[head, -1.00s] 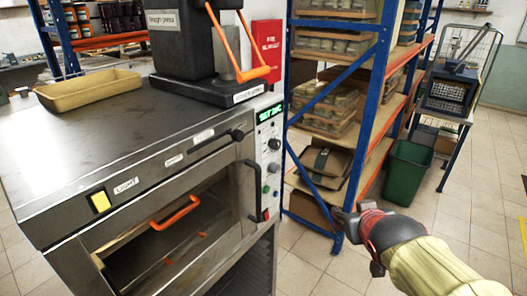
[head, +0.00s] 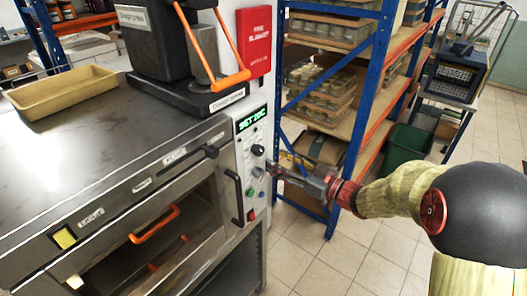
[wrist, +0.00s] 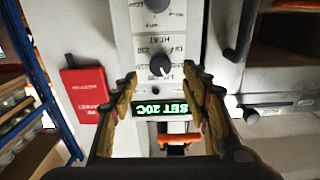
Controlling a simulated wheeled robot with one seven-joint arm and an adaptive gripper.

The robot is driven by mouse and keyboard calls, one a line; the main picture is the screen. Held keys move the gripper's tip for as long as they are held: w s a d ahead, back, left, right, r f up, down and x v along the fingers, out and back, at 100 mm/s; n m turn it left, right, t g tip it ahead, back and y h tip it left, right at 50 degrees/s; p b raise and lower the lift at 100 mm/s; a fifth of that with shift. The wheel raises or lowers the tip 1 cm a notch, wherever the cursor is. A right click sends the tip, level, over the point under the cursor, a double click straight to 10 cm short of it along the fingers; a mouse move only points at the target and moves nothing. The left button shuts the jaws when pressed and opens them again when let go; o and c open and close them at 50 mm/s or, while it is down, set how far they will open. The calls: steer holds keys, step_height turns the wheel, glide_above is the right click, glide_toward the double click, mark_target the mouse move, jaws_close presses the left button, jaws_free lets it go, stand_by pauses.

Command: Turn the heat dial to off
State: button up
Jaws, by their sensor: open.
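The heat dial (head: 258,150) is a black knob on the oven's right-hand front panel, just below the green display (head: 252,118), which reads SET 20C. In the wrist view, upside down, the heat dial (wrist: 160,65) has a light pointer line and small scale print around it. My gripper (head: 272,168) is in front of the panel, slightly below and right of the dial. In the wrist view my gripper (wrist: 160,73) is open, its fingers on either side of the dial. No contact is visible, and the exact gap to the dial is hard to tell.
A red fire blanket box (head: 254,42) and blue-framed shelving (head: 375,70) are close by. Floor in front is free.

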mark_target(262, 153)
steer(key=x, duration=0.6)
steer(key=shift+w+a+b, duration=0.2)
steer(key=shift+a+b, duration=0.1)
steer(key=shift+c, duration=0.8)
steer(key=c, duration=1)
